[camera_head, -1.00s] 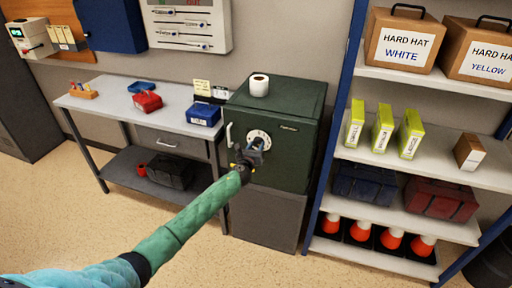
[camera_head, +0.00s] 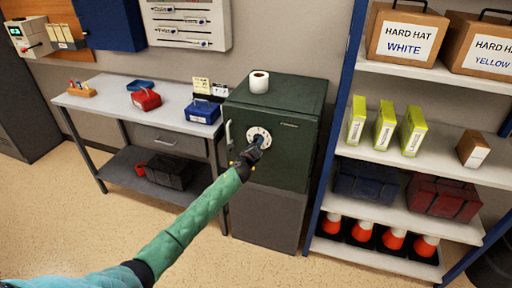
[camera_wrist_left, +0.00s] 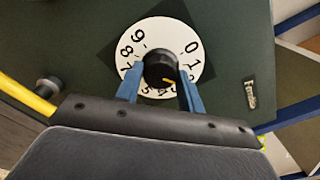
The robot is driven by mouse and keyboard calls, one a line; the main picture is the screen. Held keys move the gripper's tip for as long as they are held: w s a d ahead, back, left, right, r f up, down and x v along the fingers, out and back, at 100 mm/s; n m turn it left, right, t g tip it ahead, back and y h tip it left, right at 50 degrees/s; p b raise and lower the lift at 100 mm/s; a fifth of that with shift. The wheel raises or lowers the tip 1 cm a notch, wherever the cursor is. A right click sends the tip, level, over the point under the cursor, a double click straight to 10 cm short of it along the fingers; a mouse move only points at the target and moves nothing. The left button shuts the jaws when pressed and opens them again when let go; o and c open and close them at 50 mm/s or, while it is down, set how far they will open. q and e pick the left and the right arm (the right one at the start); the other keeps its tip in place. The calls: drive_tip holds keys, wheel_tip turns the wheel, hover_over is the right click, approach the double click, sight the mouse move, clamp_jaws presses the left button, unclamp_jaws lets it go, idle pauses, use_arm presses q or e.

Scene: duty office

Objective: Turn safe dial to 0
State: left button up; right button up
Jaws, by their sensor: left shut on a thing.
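The dark green safe (camera_head: 295,155) stands against the wall. Its dial has a white numbered disc (camera_head: 251,133) on the door. My left gripper (camera_head: 257,145) is at the dial. In the left wrist view the dial's black knob (camera_wrist_left: 160,66) sits between the blue fingers of my left gripper (camera_wrist_left: 159,72), which are shut on it. The knob's yellow mark points to the lower right, away from the 0 (camera_wrist_left: 190,47) at upper right. The 9, 8 and 7 show at left and the 1 at right. The lower digits are partly hidden. My right gripper is not in view.
A toilet roll (camera_head: 259,82) stands on the safe, and the door handle (camera_head: 228,132) is left of the dial. A grey workbench (camera_head: 120,109) stands at left, and a blue-framed shelf (camera_head: 405,165) close at right. The floor in front is clear.

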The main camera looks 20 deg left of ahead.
use_arm(q)
drive_tip(key=shift+n+b, duration=1.85)
drive_tip(key=shift+n, duration=3.95)
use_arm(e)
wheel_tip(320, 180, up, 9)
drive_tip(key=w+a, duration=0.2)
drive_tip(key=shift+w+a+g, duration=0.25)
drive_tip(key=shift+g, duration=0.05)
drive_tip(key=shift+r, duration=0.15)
use_arm(q)
drive_tip(key=o, duration=1)
drive_tip(key=shift+a, duration=0.1)
drive_tip(key=shift+c, duration=0.2)
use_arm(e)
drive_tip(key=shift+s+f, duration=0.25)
